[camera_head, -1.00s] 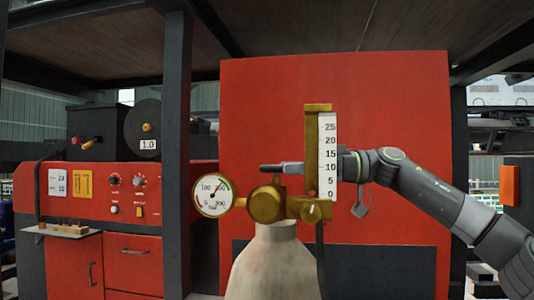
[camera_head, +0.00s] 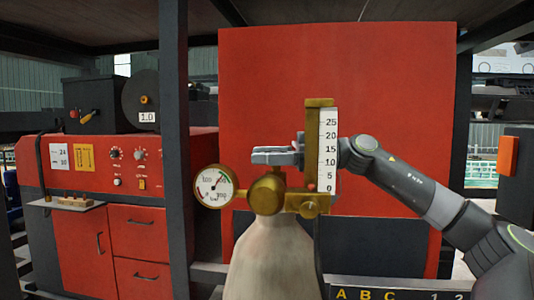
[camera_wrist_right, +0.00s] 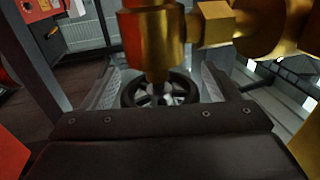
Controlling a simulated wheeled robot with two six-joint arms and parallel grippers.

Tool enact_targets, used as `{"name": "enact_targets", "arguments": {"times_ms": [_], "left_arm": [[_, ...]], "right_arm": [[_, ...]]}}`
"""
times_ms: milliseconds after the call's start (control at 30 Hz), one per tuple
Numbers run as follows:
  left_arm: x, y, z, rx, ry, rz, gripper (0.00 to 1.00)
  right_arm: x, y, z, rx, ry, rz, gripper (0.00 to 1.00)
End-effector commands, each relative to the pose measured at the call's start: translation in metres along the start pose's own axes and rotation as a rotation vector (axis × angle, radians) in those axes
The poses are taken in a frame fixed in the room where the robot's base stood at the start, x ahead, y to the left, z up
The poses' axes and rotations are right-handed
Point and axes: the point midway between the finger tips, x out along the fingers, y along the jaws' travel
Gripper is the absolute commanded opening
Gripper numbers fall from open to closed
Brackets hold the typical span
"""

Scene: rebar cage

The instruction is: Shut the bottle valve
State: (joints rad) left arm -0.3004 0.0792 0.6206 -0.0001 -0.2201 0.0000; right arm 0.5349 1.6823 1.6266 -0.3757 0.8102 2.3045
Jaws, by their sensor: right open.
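The pale gas bottle (camera_head: 272,265) stands upright in the middle of the head view. On top is a brass regulator (camera_head: 268,192) with a round gauge (camera_head: 213,186) at left and a flow scale (camera_head: 327,150) at right. My right gripper (camera_head: 262,155) reaches in from the right behind the flow scale, its fingers pointing left just above the regulator. In the right wrist view a black spoked handwheel (camera_wrist_right: 133,93) shows between my open fingers, below a brass stem (camera_wrist_right: 157,60). I cannot tell whether the fingers touch it. My left gripper is out of view.
A large red panel (camera_head: 270,80) stands close behind the bottle. A dark post (camera_head: 174,120) rises at left, in front of a red control cabinet (camera_head: 85,165) with a small shelf (camera_head: 75,205). A dark beam runs overhead.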

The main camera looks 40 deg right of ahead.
Motion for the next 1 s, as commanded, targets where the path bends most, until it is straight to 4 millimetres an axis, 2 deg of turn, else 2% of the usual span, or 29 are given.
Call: {"name": "enact_targets", "arguments": {"times_ms": [67,367,667,1000], "left_arm": [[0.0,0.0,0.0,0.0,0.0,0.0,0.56],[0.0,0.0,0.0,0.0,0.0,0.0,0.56],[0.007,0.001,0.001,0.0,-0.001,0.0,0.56],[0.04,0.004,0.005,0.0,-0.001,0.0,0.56]], "right_arm": [[0.0,0.0,0.0,0.0,0.0,0.0,0.77],[0.0,0.0,0.0,0.0,0.0,0.0,0.38],[-0.001,0.001,0.002,0.001,-0.003,0.035,0.38],[-0.001,0.004,0.005,-0.001,-0.005,0.208,0.38]]}}
